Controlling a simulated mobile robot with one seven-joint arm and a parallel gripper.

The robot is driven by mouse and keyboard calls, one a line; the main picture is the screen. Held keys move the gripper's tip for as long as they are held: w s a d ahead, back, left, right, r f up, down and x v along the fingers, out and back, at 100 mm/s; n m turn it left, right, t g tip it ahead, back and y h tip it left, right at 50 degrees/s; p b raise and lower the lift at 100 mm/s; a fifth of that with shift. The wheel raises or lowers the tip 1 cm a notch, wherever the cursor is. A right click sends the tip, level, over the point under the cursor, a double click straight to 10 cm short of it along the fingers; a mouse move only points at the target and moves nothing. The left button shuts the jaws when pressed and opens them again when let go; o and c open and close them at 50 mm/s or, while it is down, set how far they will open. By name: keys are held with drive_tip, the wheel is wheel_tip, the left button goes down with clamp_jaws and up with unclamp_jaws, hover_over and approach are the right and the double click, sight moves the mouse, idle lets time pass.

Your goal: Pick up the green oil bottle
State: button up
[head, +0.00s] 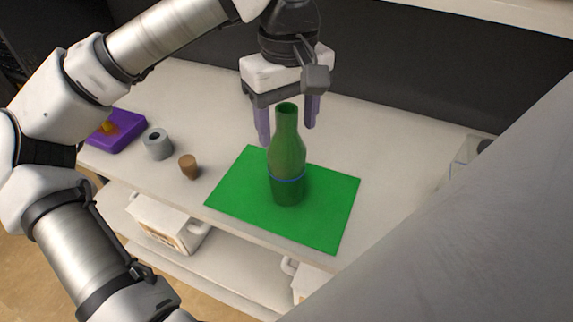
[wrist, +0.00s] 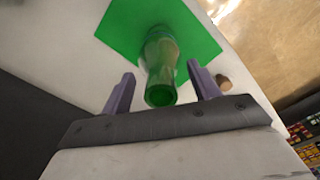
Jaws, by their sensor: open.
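The green oil bottle (head: 287,160) stands upright on a green mat (head: 330,212) on the white shelf. A thin blue ring runs around its lower body, and its mouth is open at the top. My gripper (head: 288,133) is open above and behind the bottle in the head view, with its two purple fingers pointing down. In the wrist view the bottle (wrist: 161,70) shows between the fingers of my gripper (wrist: 162,88), its mouth towards the palm. I see no finger touching it. The mat (wrist: 120,25) also shows there.
A brown cork (head: 189,166), a grey ring-shaped part (head: 157,143) and a purple block (head: 117,130) with a yellow piece stand left of the mat. White containers (head: 165,222) sit on the lower shelf. A dark wall (head: 430,80) rises behind.

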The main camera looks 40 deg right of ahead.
clamp_jaws()
idle(0.4)
